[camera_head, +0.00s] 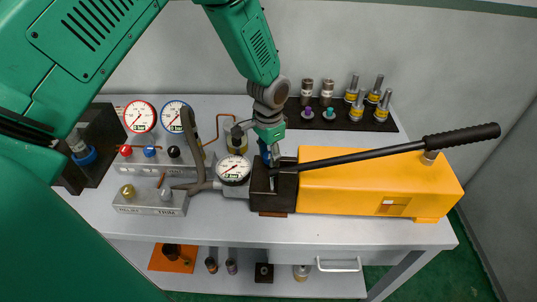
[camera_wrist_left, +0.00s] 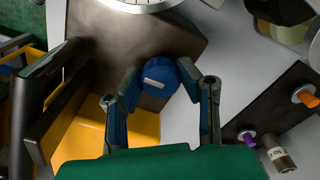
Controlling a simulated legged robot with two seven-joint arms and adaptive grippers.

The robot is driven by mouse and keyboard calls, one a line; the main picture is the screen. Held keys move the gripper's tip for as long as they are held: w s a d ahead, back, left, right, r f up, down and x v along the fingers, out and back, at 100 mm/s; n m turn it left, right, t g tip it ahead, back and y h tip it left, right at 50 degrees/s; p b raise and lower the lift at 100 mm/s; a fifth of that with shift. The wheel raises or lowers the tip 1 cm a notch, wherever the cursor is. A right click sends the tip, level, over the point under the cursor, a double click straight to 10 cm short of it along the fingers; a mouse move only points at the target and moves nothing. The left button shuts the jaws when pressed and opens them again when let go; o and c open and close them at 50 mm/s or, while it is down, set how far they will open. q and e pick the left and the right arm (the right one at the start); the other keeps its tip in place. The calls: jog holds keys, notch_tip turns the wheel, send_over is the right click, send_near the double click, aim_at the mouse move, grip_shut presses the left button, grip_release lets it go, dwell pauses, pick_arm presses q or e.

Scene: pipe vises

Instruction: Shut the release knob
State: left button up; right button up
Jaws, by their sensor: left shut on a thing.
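The release knob (camera_wrist_left: 163,76) is a round blue knob with a pale bar mark on its face, on the dark block (camera_wrist_left: 115,30) in the left wrist view. My left gripper (camera_wrist_left: 160,80) is shut on it, with a finger on each side. In the head view my left gripper (camera_head: 268,145) reaches down to the dark block (camera_head: 262,190) at the left end of the yellow pump (camera_head: 370,185). The knob is mostly hidden there behind the gripper. My right gripper is not in view.
A long black pump handle (camera_head: 400,147) slants over the pump. A white gauge (camera_head: 233,169) stands just left of the block. Gauges with red and blue rims (camera_head: 173,116) stand further left. A dark rack (camera_head: 350,115) of fittings is behind. The table front (camera_head: 230,228) is clear.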

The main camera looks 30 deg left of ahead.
pick_arm(q)
jog(key=shift+w+r, duration=0.15)
jog(key=shift+w, duration=0.15)
jog(key=o, duration=1.1)
jog(key=shift+o, duration=0.2)
jog(key=shift+w+f, duration=0.1)
jog(key=shift+f, duration=0.1)
jog(key=shift+r, duration=0.5)
notch_tip(320, 180, up, 11)
jog(key=shift+f, duration=0.1)
